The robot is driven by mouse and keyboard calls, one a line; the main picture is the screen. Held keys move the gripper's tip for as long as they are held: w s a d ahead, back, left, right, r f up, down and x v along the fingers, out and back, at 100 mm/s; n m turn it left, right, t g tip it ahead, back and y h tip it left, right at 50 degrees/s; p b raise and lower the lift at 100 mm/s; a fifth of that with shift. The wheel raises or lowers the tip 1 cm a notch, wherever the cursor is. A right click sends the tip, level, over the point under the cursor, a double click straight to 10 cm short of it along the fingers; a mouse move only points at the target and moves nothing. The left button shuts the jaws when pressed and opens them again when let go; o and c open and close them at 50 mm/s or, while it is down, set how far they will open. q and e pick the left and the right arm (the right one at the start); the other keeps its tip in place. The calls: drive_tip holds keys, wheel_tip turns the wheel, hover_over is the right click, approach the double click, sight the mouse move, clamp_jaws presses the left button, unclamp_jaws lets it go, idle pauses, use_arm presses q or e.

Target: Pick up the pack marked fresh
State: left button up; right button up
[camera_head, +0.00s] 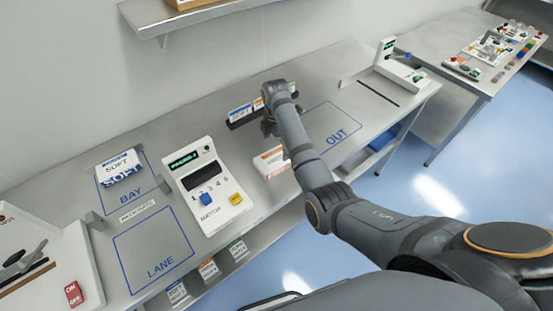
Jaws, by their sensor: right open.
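No label that I can read says fresh. A dark rack (232,124) on the bench holds a blue-marked pack (240,112) reading SOFT and an orange-marked pack (258,103). A pack with a green mark (293,87) shows just right of my right wrist, its label too small to read. My right gripper (268,129) is open at the rack, largely hidden by my own arm. An orange-and-white pack (270,161) lies on the bench in front of the rack. My left gripper is out of view.
A keypad machine (205,187) stands left of the rack. A SOFT pack (118,164) sits in the BAY outline. The LANE outline (153,257) is empty; the OUT outline (330,132) looks clear. Several label cards (208,268) hang below the front edge. A wall shelf (190,15) is above.

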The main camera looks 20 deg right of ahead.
sight(276, 157)
drive_tip(key=shift+f, duration=0.65)
drive_tip(key=f, duration=0.1)
drive_tip(key=f+p, duration=0.2)
drive_tip(key=f, duration=0.1)
drive_tip(key=shift+s, duration=0.25)
drive_tip(key=shift+f, duration=0.4)
drive_tip(key=c, duration=1.1)
drive_tip(key=shift+r, duration=0.1)
drive_tip(key=shift+c, duration=0.9)
drive_tip(key=shift+w, duration=0.1)
